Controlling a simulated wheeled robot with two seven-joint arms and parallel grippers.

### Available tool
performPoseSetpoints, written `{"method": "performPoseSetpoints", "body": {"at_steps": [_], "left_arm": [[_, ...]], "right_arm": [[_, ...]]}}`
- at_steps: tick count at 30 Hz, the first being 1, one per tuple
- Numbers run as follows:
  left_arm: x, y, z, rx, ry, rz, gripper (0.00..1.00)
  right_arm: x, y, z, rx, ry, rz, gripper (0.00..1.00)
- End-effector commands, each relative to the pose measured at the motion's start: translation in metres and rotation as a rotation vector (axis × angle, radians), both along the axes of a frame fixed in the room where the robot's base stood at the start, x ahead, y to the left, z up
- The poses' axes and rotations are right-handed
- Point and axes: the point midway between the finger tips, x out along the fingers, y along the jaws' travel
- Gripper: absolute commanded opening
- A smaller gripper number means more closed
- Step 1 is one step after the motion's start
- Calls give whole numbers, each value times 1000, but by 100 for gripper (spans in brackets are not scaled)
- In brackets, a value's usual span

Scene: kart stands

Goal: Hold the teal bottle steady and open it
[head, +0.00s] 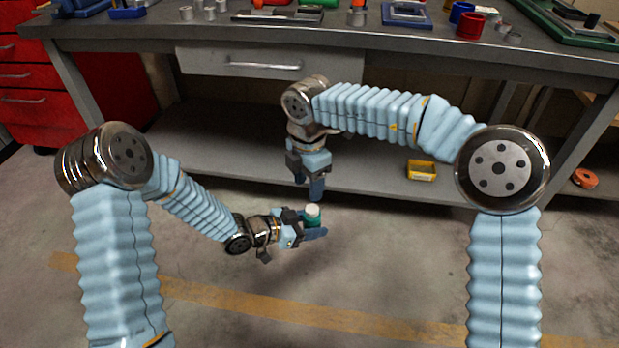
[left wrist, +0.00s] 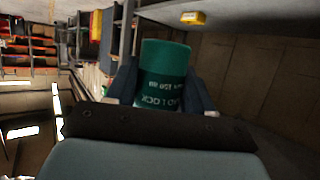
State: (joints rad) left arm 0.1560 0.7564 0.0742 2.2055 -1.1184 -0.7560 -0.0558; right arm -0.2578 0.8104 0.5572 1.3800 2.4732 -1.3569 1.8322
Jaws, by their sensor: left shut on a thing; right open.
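The teal bottle (head: 312,220) is held in my left gripper (head: 314,227), above the floor in front of the workbench. Its pale cap (head: 313,210) faces up in the head view. In the left wrist view the bottle (left wrist: 163,75) stands between the two fingers, with white lettering on its side. My left gripper (left wrist: 160,88) is shut on the bottle's body. My right gripper (head: 316,188) points down just above the cap, open and empty; a gap to the cap seems to show. The bottle's lower part is partly hidden by the left fingers.
A grey workbench (head: 400,42) with several tools and parts on top stands behind my arms. Its lower shelf (head: 230,150) carries a yellow bin (head: 421,171). A red drawer cabinet (head: 30,75) is at the left. The floor in front is clear, with a yellow stripe.

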Motion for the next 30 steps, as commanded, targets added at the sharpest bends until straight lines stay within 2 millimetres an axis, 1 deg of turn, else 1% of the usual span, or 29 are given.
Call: {"method": "performPoseSetpoints", "body": {"at_steps": [1,6,9,12,16,23,30], "left_arm": [[0,0,0,-1,-1,0,0],[0,0,0,-1,-1,0,0],[0,0,0,-1,-1,0,0],[0,0,0,-1,-1,0,0],[0,0,0,-1,-1,0,0],[0,0,0,-1,-1,0,0],[0,-1,0,-1,-1,-2,0]], "right_arm": [[0,-1,-9,-2,4,0,54],[0,-1,-39,-3,2,1,54],[0,-1,-53,-2,1,2,54],[1,-1,-63,-2,-1,2,54],[1,-1,-69,-2,-1,2,54],[1,-1,-70,-1,-2,2,54],[1,-1,-70,0,-4,2,18]]}}
